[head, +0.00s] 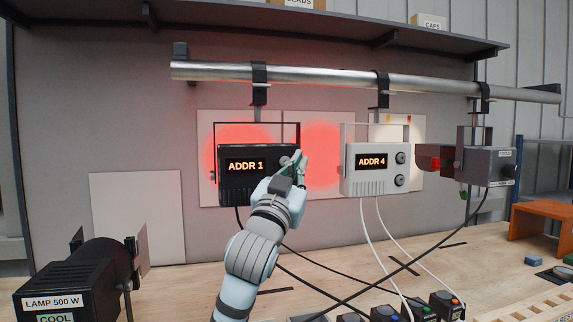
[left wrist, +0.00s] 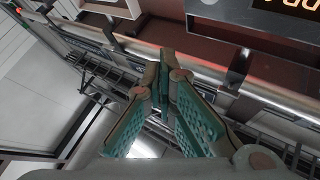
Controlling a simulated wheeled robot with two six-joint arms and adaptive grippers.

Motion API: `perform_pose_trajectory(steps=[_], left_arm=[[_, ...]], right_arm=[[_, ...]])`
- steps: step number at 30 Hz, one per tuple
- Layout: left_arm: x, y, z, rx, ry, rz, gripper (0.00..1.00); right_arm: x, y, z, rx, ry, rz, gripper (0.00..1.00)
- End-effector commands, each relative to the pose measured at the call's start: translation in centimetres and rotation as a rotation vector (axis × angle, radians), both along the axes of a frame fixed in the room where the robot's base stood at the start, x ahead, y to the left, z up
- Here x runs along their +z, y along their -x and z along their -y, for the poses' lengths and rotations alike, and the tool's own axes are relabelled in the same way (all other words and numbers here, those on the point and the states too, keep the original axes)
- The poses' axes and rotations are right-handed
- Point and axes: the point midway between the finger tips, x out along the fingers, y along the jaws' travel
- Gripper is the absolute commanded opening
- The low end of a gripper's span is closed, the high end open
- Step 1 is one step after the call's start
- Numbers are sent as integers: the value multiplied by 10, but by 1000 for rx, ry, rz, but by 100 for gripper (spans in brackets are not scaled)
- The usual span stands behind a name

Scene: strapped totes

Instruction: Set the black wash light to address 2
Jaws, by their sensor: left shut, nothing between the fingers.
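The black wash light (head: 232,188) hangs from the metal pipe in the head view. Its orange display (head: 246,166) reads ADDR 1. A round button (head: 284,161) shows at the right of its face; my gripper hides the area below it. My left gripper (head: 299,160) is shut and empty, with its tips in front of the light's right edge. I cannot tell whether they touch it. In the left wrist view the shut fingers (left wrist: 163,62) point up the picture, and part of an orange display (left wrist: 290,8) shows at the top right. My right gripper is not in view.
A white light (head: 372,186) reading ADDR 4 hangs close to the right of my gripper. A grey light (head: 490,165) hangs further right. The pipe (head: 330,83) runs above them. Cables hang to the bench (head: 200,285). A black lamp (head: 75,280) stands front left.

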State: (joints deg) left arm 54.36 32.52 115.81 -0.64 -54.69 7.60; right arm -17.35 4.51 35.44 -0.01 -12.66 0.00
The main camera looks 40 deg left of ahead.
Motion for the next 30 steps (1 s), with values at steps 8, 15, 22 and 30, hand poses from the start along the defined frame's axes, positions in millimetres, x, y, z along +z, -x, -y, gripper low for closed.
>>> perform_pose_trajectory(steps=[8,15,22,30], left_arm=[[-1,-24,-33,1,2,-4,0],[1,-40,-56,-1,1,-2,0],[-1,-44,-62,-1,2,-2,0],[-1,-44,-61,-2,2,-1,0]], right_arm=[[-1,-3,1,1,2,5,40],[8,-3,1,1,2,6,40],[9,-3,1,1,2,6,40],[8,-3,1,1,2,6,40]])
